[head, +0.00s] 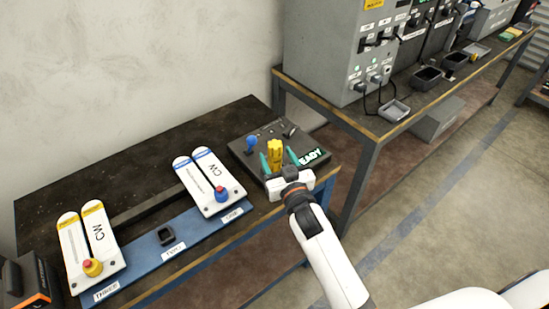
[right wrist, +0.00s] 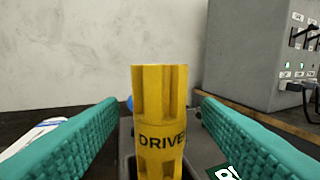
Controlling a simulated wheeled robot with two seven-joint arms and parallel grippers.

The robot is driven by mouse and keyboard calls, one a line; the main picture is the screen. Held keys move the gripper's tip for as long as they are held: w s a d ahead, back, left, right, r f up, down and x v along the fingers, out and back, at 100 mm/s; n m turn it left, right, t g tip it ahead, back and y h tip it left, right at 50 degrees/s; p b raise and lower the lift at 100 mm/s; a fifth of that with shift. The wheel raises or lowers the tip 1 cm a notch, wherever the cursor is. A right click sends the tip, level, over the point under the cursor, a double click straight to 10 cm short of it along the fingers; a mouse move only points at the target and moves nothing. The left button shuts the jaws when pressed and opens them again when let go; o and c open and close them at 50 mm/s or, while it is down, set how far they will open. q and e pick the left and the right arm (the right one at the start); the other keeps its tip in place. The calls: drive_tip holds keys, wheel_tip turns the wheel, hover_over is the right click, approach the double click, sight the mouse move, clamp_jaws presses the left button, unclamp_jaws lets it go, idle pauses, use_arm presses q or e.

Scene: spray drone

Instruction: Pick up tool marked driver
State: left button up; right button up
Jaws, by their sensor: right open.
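The yellow fluted tool marked DRIVER (head: 274,152) stands upright at the dark control box on the workbench. In the right wrist view the yellow driver (right wrist: 160,105) is centred, with its lettering facing me. My right gripper (head: 279,161) is open, with one teal finger on each side of the driver. The wrist view shows gaps between both fingers (right wrist: 160,112) and the driver. The driver's lower end is hidden. My left gripper is not in view.
A grey cabinet (head: 320,60) stands behind right.

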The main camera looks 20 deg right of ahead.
drive_tip(key=w, duration=0.4)
drive_tip(key=shift+a, duration=0.1)
drive_tip(key=shift+r, duration=0.15)
drive_tip(key=c, duration=1.3)
